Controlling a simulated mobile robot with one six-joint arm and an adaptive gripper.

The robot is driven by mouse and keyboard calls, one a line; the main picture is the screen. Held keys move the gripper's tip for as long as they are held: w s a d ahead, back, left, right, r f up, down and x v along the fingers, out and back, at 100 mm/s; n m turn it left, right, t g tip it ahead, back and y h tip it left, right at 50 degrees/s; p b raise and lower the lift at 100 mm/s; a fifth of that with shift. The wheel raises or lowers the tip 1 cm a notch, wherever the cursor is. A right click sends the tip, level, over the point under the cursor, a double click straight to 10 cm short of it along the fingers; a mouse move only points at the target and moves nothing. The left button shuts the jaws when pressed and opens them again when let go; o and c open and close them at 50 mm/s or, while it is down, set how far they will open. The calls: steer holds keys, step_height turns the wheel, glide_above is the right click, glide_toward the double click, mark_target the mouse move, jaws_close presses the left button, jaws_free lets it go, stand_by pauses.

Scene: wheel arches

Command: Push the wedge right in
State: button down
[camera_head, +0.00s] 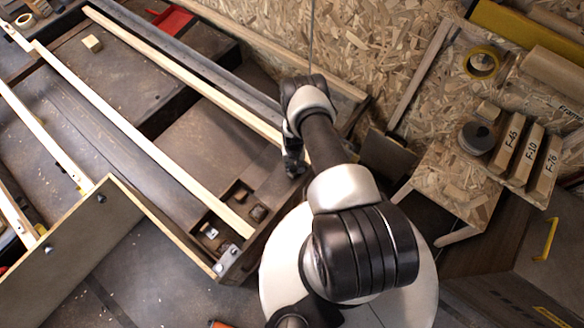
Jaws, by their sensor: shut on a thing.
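My gripper (295,167) is at the upper middle, beyond my arm, low over the right end of the long wooden frame (180,75). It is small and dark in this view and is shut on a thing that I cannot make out. No wedge shows clearly at the gripper, and the contact there is hidden. A small pale wooden block (92,43) lies inside the frame at the upper left; I cannot tell whether it is a wedge.
A chipboard stand (455,190) is at the right, near several labelled wooden pieces (515,150), a yellow tape roll (482,62) and a dark round object (477,137). A board with bolts (80,245) is at the lower left. A red tray (172,20) lies at the top.

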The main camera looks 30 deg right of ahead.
steer(key=shift+d, duration=0.1)
steer(key=c, duration=1.2)
jaws_free()
steer(key=shift+s+a, duration=0.1)
steer(key=shift+a, duration=0.15)
steer(key=shift+c, duration=0.2)
step_height(320, 180, up, 12)
